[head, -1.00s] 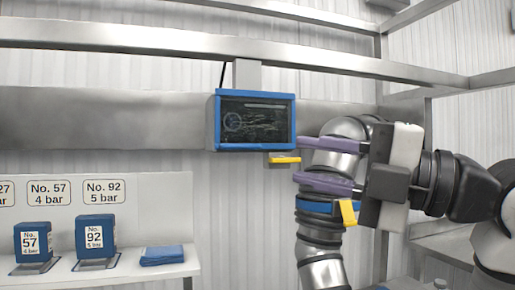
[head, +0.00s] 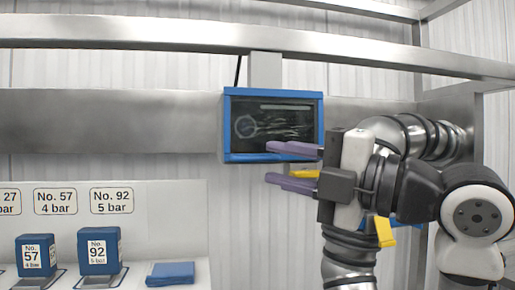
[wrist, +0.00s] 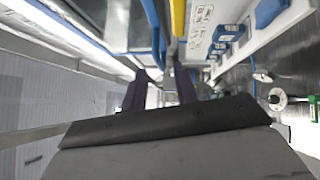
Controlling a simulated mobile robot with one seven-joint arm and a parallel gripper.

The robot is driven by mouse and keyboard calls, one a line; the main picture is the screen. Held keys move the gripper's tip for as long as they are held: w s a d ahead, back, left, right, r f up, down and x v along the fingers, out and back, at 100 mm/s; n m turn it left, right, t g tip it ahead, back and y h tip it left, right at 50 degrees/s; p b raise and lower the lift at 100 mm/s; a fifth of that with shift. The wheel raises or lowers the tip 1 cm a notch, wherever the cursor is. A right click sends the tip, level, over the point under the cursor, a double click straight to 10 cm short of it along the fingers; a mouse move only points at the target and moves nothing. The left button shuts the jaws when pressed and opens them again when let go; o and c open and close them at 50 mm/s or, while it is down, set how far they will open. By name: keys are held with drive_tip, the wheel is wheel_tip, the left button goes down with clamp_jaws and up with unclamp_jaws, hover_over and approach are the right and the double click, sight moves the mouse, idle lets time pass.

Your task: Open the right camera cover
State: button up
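A dark screen in a blue frame (head: 228,130) hangs on the back wall. A yellow tab (head: 305,173) shows just below its lower right edge, partly behind my gripper; in the wrist view a yellow bar (wrist: 178,18) runs beside a blue edge at the top. A second yellow piece (head: 384,232) shows below my gripper, at the right. I cannot tell for sure which part is the right camera cover. My gripper (head: 279,163) is open, with its two purple fingers apart and pointing left, overlapping the screen's lower right corner.
A white shelf (head: 200,272) at the lower left holds blue boxes marked No. 57 (head: 36,256) and No. 92 (head: 98,251) and a folded blue cloth (head: 172,273). A metal rail (head: 130,36) crosses above the screen.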

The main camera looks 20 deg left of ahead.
sight(261, 160)
drive_tip(key=shift+p+x, duration=0.45)
drive_tip(key=shift+x, duration=1.9)
drive_tip(key=shift+w, duration=0.1)
clamp_jaws()
